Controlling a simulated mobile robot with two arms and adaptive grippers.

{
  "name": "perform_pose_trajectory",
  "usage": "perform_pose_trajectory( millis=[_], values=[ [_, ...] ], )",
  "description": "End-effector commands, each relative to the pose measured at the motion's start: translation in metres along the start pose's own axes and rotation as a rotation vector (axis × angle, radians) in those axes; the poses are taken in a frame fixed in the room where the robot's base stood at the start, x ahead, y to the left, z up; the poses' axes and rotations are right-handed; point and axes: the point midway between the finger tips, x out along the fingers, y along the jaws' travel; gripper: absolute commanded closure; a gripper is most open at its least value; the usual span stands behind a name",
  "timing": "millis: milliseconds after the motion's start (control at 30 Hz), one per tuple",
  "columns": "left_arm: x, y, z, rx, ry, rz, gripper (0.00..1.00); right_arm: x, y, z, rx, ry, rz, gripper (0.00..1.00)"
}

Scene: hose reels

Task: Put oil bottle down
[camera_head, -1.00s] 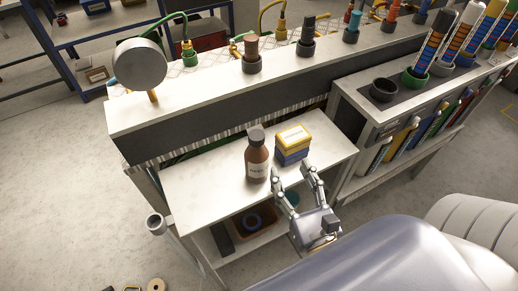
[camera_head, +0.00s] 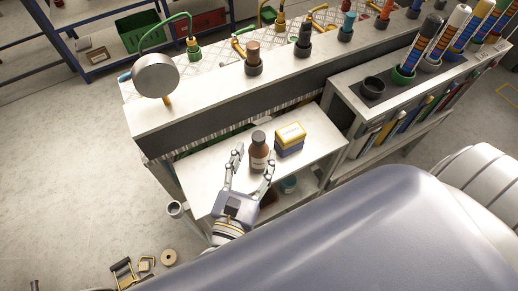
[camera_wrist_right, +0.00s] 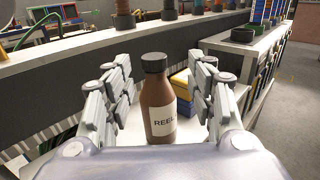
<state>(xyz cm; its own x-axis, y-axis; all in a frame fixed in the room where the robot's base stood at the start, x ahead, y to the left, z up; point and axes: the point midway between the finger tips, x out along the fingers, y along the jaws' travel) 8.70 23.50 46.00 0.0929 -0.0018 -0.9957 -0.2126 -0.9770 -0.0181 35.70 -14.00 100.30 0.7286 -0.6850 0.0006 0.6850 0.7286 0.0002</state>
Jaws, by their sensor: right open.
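The oil bottle (camera_head: 259,152), brown with a black cap and a white label, stands upright on the low white side table (camera_head: 202,176). My right gripper (camera_head: 252,160) is open, with its fingers pointing at the bottle from the front. In the right wrist view the bottle (camera_wrist_right: 158,100) stands between the two spread fingers, with a gap visible on each side. Part of its label reads "REEL". My left gripper is not in view.
A yellow and blue box (camera_head: 290,139) stands just right of the bottle. A long workbench (camera_head: 185,117) with a lamp runs behind the table. A rack of coloured tubes (camera_head: 372,88) stands at the right. The table's left part is clear.

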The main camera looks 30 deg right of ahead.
Motion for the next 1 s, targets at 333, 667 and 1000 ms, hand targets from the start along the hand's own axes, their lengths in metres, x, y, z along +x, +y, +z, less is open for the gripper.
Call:
perform_pose_trajectory(
  millis=[333, 667, 1000],
  values=[
    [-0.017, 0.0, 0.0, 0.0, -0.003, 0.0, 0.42, 0.037, 0.005, 0.004, 0.0, -0.004, 0.0, 0.49],
    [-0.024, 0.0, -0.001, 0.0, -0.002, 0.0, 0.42, 0.065, 0.006, -0.002, 0.001, 0.002, 0.001, 0.49],
    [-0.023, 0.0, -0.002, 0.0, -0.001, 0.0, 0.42, 0.064, 0.006, -0.002, 0.001, 0.002, 0.001, 0.92]
  ],
)
